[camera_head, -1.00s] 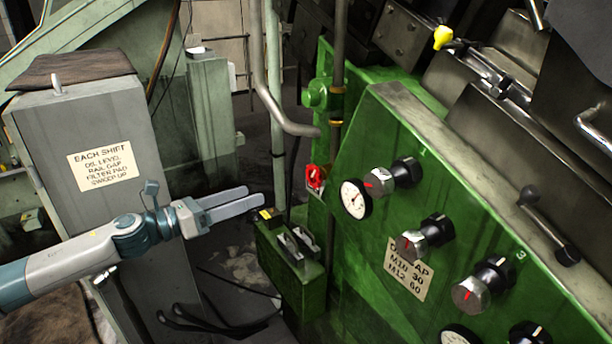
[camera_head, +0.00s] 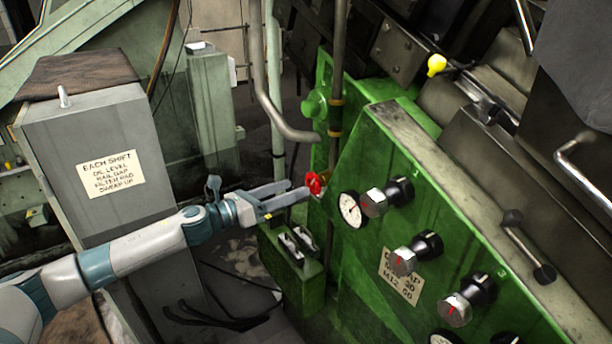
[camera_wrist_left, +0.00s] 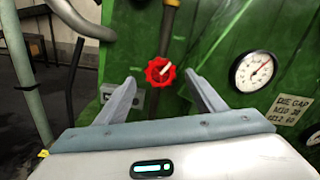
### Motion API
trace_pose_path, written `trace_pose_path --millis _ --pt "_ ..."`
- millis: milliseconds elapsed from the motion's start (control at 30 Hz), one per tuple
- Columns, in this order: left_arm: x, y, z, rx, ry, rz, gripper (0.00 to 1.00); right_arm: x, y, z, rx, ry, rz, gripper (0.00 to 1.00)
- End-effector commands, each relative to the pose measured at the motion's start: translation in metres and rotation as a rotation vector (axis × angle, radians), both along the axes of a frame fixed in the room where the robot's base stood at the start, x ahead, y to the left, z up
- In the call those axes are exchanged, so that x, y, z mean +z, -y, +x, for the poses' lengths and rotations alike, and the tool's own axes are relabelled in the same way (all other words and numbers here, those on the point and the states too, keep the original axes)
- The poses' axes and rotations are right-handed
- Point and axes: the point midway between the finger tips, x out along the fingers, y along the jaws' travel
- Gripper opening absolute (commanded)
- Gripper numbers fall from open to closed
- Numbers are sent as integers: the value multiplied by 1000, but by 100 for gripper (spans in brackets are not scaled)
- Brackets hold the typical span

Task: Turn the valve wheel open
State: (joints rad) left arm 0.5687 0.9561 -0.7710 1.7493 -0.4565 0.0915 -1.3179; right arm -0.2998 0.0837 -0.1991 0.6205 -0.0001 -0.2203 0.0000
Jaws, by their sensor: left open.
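The red valve wheel (camera_head: 314,183) is small and sits on a brass stem on the left side of the green machine. My left gripper (camera_head: 297,192) reaches in from the left, its fingertips close to the wheel. In the left wrist view the wheel (camera_wrist_left: 159,71) shows beyond and between the two spread fingers of the gripper (camera_wrist_left: 160,82), with a gap on each side. The gripper is open and holds nothing. Whether a fingertip touches the wheel cannot be told. My right gripper is not in view.
A pressure gauge (camera_head: 351,209) and several knobs are on the green panel (camera_head: 385,150) right of the wheel. A bent grey pipe (camera_head: 275,105) hangs above left. A green lever box (camera_head: 300,278) stands below the gripper. A grey cabinet (camera_head: 85,140) stands at left.

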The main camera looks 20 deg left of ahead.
Motion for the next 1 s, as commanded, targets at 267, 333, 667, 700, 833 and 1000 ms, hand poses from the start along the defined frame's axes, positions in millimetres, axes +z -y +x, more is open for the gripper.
trace_pose_path --millis 267,333,667,700,833,1000 --pt "3 26 33 0 1 -2 63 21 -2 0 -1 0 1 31" --pt "2 29 38 -1 0 -2 63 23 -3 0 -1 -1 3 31" --pt "-1 34 44 0 0 0 63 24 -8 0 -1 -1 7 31" --pt "-1 34 44 0 0 0 63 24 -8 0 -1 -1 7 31" --pt "0 34 44 0 0 0 54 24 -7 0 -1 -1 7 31" --pt "0 34 44 0 0 0 22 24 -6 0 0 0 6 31"
